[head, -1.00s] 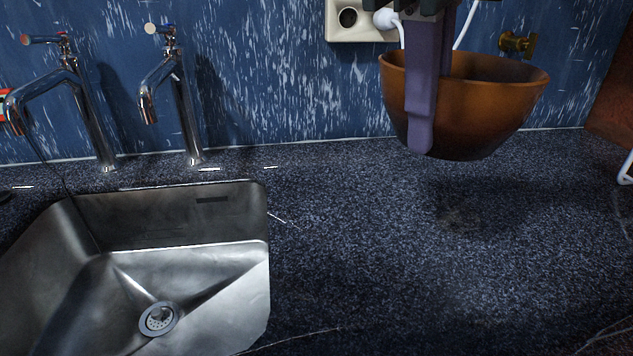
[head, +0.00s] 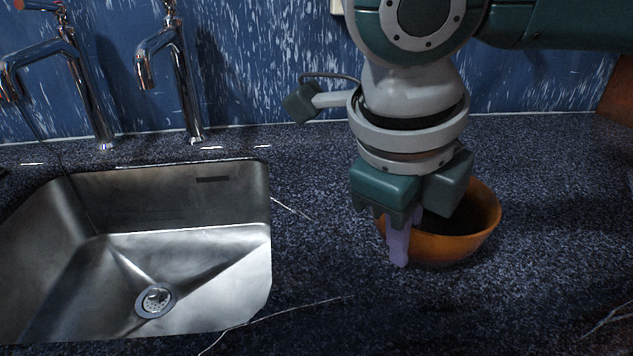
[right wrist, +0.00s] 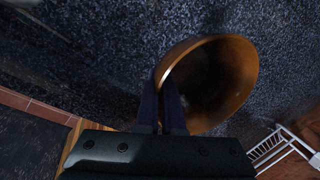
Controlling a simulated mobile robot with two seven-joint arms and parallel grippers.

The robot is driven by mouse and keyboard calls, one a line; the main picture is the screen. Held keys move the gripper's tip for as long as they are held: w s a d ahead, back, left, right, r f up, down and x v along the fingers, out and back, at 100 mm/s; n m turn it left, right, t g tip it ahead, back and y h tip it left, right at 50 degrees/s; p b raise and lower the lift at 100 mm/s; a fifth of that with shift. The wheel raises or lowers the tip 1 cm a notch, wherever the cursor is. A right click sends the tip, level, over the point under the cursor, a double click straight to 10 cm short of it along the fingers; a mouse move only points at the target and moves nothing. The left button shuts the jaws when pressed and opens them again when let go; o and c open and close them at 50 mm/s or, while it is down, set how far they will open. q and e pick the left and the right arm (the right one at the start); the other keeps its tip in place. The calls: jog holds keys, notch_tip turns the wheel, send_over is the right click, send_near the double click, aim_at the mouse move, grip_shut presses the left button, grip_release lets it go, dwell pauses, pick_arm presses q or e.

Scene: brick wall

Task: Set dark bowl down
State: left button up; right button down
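The bowl (head: 455,245) is orange-brown outside with a dark inside. It sits upright, low over the dark speckled countertop (head: 330,250), right of the sink. I cannot tell whether its base touches the counter. My right gripper (head: 402,240) points down at the bowl's left rim, with one purple finger outside the wall and the other mostly hidden. In the right wrist view the two fingers (right wrist: 161,105) are close together with the bowl's rim (right wrist: 248,62) between them, so the gripper is shut on it. My left gripper is out of view.
A steel sink (head: 200,255) with a drain lies on the left. Two chrome taps (head: 183,90) stand behind it against the blue wall (head: 260,70). The counter around the bowl is clear. A white rack-like object (right wrist: 275,145) shows at lower right in the right wrist view.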

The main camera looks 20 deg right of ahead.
jog(key=c, duration=1.5)
grip_release()
jog(key=shift+f, duration=0.1)
jog(key=o, duration=0.5)
jog(key=shift+c, duration=0.2)
jog(key=shift+r, duration=0.3)
jog(key=p+v, duration=0.2)
jog(key=v, duration=0.9)
jog(key=shift+r+p, duration=0.4)
jog(key=shift+a, duration=0.15)
